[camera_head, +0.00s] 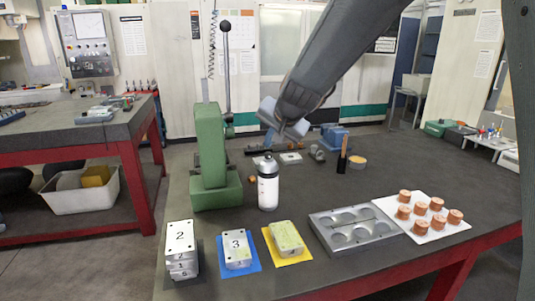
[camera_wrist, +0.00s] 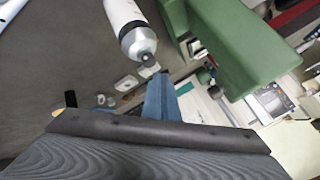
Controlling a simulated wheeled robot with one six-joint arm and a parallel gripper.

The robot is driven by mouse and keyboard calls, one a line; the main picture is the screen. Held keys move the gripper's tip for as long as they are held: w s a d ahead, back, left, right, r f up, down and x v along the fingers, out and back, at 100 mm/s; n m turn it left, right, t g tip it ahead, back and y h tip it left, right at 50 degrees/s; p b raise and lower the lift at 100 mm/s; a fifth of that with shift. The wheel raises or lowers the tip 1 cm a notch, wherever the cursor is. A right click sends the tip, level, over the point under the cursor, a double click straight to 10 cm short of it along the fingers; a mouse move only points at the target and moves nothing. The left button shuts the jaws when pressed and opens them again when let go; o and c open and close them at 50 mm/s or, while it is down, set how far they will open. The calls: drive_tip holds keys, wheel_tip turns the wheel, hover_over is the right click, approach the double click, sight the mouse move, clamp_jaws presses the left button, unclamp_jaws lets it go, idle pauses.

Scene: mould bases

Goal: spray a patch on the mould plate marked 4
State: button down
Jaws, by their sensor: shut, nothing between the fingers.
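A white spray bottle (camera_head: 268,188) with a grey top stands upright on the dark table, right of the green press. It also shows in the wrist view (camera_wrist: 125,18). My gripper (camera_head: 268,141), with blue fingers, is in the air behind and above the bottle, shut and empty. Its fingers also show in the wrist view (camera_wrist: 159,82), apart from the bottle. A greenish plate (camera_head: 286,238) lies on a yellow mat (camera_head: 305,256); its mark is not readable. Plate 3 (camera_head: 237,246) lies on a blue mat (camera_head: 228,268). Plate 2 (camera_head: 180,235) tops a stack at left. I cannot read a 4.
The green lever press (camera_head: 209,150) stands left of the bottle. A grey mould with round cavities (camera_head: 325,222) and a white sheet (camera_head: 425,232) with several copper cylinders (camera_head: 437,204) lie at right. A brush (camera_head: 342,160) and small parts stand behind. The right table middle is clear.

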sight(270, 161)
drive_tip(key=shift+r, duration=0.1)
wheel_tip(270, 161, up, 6)
drive_tip(key=p, duration=0.5)
idle(0.4)
idle(0.4)
drive_tip(key=s+d+f+n+g+h+b, duration=0.1)
drive_tip(key=s+d+f+g, duration=0.1)
drive_tip(key=s+d+f, duration=0.4)
drive_tip(key=s+d+f+n+g+h+b, duration=0.1)
drive_tip(key=s+d+f, duration=0.6)
drive_tip(key=s, duration=0.8)
drive_tip(key=s+d+f+n+g+h+b, duration=0.1)
drive_tip(key=s+d+f+n+g, duration=0.1)
drive_tip(key=s+d+f+g, duration=0.2)
drive_tip(key=s+d+f, duration=0.2)
drive_tip(key=s+f, duration=0.2)
drive_tip(key=s, duration=0.2)
drive_tip(key=shift+s+d+f+n, duration=0.2)
drive_tip(key=shift+s+n, duration=0.1)
